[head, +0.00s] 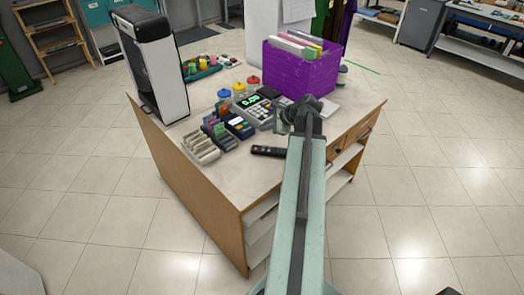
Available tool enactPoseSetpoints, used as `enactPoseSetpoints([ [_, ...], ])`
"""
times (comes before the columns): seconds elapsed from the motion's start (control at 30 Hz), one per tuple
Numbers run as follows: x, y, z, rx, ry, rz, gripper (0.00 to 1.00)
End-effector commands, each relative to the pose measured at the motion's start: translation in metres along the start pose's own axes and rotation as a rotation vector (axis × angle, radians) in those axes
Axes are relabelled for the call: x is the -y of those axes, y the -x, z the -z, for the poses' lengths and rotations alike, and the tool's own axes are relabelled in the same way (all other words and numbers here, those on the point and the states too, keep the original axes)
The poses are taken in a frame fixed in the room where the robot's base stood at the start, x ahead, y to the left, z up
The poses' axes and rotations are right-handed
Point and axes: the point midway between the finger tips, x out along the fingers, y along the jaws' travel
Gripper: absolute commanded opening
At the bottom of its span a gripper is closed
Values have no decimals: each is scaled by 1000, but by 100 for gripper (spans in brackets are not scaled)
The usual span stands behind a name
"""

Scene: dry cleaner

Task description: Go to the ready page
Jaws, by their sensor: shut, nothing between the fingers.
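My mint-green arm reaches from the bottom of the head view over the counter (222,181). My gripper (283,122) is at its far end, small and partly hidden by the arm, shut and empty, beside the cash register (258,110) with its green lit display. No page can be read as the ready page. A white sheet (297,10) with faint print hangs on a white panel at the back. Coloured folders or papers (298,44) stand in a purple box (289,73) behind my gripper.
A tall black-and-white machine (153,62) stands at the counter's left. Card holders (201,149), a card terminal (238,127), a black remote (269,151) and several coloured-lid pots (239,90) crowd the top. The tiled floor (435,150) right of the counter is clear.

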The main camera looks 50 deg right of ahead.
Motion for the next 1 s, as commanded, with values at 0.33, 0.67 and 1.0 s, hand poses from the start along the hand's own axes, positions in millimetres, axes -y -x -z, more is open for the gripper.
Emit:
enactPoseSetpoints([
  [0.33, -18, -24, 17, 0, 2, -2, 0],
  [0.67, -42, -58, 41, 0, 3, -2, 0],
  [1.0, -45, -62, 43, 1, 4, -2, 0],
])
